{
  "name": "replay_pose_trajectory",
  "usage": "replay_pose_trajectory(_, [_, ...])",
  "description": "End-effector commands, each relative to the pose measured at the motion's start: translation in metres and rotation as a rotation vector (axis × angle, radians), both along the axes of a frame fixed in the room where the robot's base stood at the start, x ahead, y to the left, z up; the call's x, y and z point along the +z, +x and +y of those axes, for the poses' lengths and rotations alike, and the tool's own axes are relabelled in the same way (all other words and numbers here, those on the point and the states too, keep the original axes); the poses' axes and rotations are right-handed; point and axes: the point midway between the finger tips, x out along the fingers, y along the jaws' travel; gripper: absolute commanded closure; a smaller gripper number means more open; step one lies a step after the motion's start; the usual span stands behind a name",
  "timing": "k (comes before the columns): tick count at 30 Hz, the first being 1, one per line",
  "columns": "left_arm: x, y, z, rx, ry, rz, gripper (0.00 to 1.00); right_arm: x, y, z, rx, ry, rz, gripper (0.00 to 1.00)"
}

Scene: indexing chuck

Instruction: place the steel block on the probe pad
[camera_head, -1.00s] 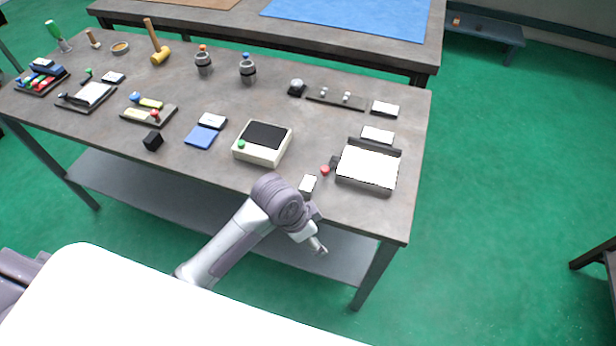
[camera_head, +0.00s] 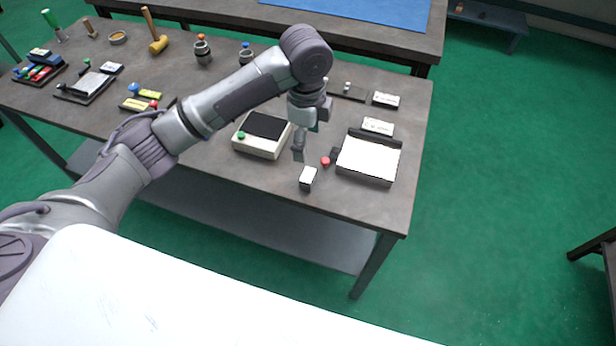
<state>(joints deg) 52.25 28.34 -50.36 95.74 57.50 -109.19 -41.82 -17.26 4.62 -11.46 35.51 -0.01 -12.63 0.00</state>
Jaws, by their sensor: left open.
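A small block with a bright top and dark sides (camera_head: 308,178), which I take to be the steel block, stands near the table's front edge. A cream box with a black top and a green button (camera_head: 262,135) is left of it; the black top may be the probe pad, but I cannot be sure. My left gripper (camera_head: 298,154) is open and points down, in the picture just above the small block and right of the cream box. Nothing shows between its fingers. My right gripper is not in view.
A wide device with a white top (camera_head: 368,160) and a red knob (camera_head: 325,161) stand right of the gripper. Cards and a dark strip lie behind. My left arm crosses over the table and hides part of it. Trays and tools (camera_head: 158,44) fill the left.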

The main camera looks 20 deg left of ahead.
Motion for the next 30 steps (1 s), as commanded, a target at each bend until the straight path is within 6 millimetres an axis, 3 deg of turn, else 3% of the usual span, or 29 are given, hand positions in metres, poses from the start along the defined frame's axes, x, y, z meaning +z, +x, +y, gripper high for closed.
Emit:
replay_pose_trajectory(4, [-0.014,0.000,0.002,-0.005,0.007,0.010,0.21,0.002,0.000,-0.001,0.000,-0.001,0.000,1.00])
replay_pose_trajectory(12, [-0.065,0.000,0.001,-0.003,0.005,0.007,0.21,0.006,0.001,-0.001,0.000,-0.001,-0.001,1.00])
replay_pose_trajectory(22, [-0.094,0.001,0.000,-0.003,0.005,0.004,0.21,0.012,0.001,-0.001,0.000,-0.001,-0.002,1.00])
replay_pose_trajectory(30, [-0.131,0.001,-0.002,-0.003,0.005,0.003,0.21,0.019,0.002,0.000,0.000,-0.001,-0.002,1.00])
